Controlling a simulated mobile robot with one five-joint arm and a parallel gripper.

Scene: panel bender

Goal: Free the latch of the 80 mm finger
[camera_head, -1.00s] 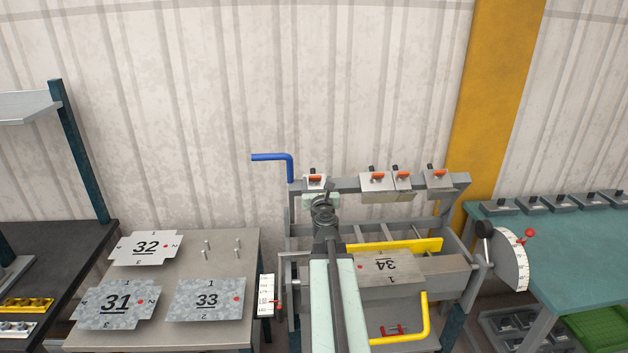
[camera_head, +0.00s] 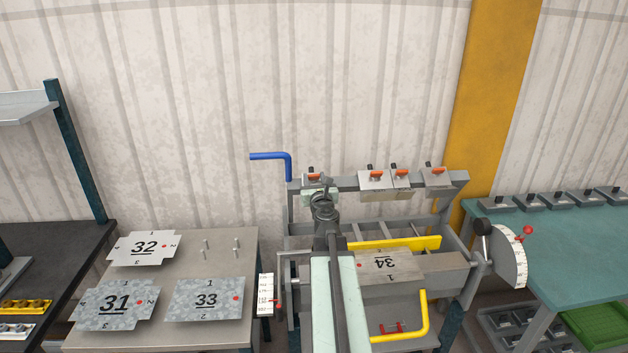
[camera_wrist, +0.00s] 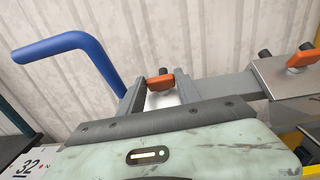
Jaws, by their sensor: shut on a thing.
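Several clamping fingers with orange latches hang along the grey upper beam (camera_head: 345,185) of the bender. The leftmost finger's orange latch (camera_head: 314,176) shows just above my gripper (camera_head: 317,187), which is shut on it. In the wrist view the latch (camera_wrist: 160,83) sits between my grey jaw tips, in front of a pale plate and below a black knob. My gripper's pale green body hides the lower part of that finger. No size mark is readable on it, so I cannot tell its width. Other fingers (camera_head: 377,181) stand apart to the right, with their orange latches in place.
A blue bent lever (camera_head: 272,157) rises close left of my gripper. A yellow bar (camera_head: 400,244) and sheet 34 (camera_head: 385,264) lie below on the bender. A side table (camera_head: 205,330) with numbered sheets stands left, a green bench (camera_head: 560,250) right.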

